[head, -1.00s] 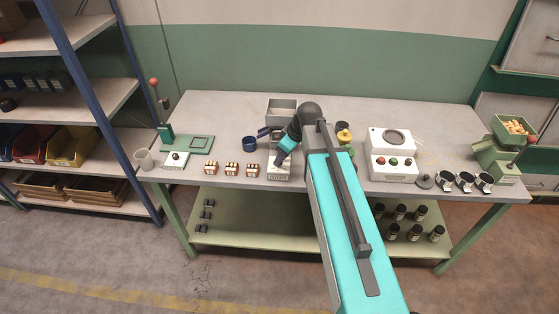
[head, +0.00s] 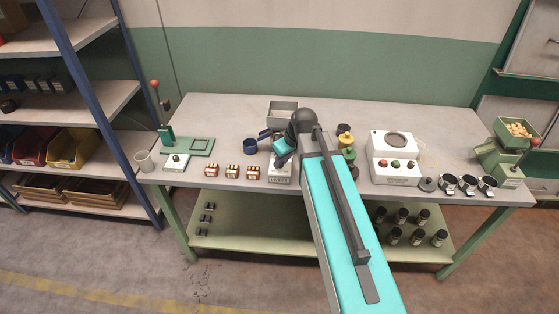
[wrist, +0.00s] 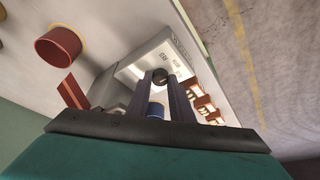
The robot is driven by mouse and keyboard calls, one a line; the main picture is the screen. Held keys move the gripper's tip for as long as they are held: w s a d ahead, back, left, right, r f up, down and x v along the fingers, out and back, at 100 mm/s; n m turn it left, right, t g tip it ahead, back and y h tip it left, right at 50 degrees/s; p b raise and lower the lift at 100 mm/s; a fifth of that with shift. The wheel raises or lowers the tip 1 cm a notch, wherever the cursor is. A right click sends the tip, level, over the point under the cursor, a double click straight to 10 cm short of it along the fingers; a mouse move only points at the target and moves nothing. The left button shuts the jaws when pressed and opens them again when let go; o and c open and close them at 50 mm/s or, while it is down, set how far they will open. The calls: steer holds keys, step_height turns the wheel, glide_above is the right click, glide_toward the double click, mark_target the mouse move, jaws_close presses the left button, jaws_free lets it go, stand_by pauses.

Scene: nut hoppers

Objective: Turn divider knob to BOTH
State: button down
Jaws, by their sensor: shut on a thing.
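The divider is a white box (head: 280,175) with a labelled front, near the front edge of the bench, in front of a grey open hopper (head: 283,110). In the wrist view its pale panel (wrist: 132,74) carries small markings that I cannot read. The dark round divider knob (wrist: 160,75) sits between the tips of my gripper (wrist: 163,80), which is shut on it. In the head view my gripper (head: 280,160) is over the divider, and the knob cannot be made out there. The knob's pointing direction is not clear.
Several small brown crates (head: 232,171) stand left of the divider, and a blue cup (head: 250,147) behind them. A white unit with buttons (head: 395,172) stands to the right. The wrist view shows a red cup (wrist: 57,47) beside the divider. My arm hides part of the bench.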

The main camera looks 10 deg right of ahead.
steer(key=c, duration=1.8)
jaws_free()
steer(key=shift+w+d, duration=0.1)
steer(key=shift+c, duration=0.2)
steer(key=shift+r, duration=0.15)
steer(key=shift+b+v, duration=0.35)
steer(key=shift+v, duration=0.85)
steer(key=b+v, duration=0.2)
steer(key=v, duration=0.9)
